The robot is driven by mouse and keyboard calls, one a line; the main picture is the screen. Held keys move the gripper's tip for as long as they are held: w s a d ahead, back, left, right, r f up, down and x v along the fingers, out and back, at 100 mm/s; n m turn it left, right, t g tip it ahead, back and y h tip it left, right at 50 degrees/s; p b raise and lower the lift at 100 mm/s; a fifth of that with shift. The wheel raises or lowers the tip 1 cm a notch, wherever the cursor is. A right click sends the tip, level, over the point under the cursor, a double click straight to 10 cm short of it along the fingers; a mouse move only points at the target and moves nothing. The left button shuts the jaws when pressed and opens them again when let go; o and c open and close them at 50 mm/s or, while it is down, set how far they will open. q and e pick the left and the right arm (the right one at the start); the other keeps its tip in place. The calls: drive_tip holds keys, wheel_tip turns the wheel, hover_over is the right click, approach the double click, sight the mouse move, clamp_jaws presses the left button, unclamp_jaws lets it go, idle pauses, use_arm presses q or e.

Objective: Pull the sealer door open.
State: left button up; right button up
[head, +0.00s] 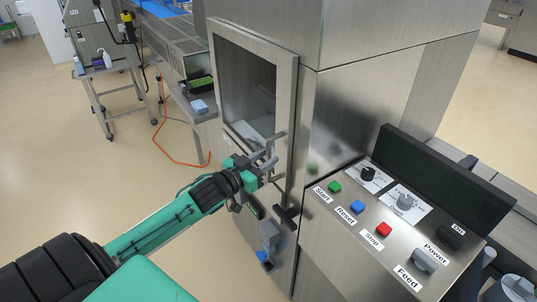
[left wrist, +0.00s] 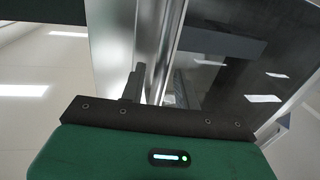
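The sealer door (head: 287,100) is a metal-framed panel with a dark window on the front of the steel machine. It looks flush or nearly flush; I cannot tell whether there is a small gap. My left gripper (head: 268,158) is at the lower right part of the door, with its grey fingers close to the door's frame. The handle is hard to separate from the fingers, so I cannot tell whether they hold it. The left wrist view shows one dark finger (left wrist: 132,84) beside the metal door frame (left wrist: 165,50) and the dark window. My right gripper is not in view.
A control panel (head: 385,225) with coloured buttons and knobs juts out to the right. A black knob (head: 287,215) sits below the door. A conveyor table (head: 180,50) stands behind at the left, with an orange cable (head: 165,150) on the floor. The floor left of the machine is mostly clear.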

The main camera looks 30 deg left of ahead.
use_arm(q)
drive_tip(key=shift+w+d, duration=0.2)
drive_tip(key=shift+w, duration=0.65)
clamp_jaws()
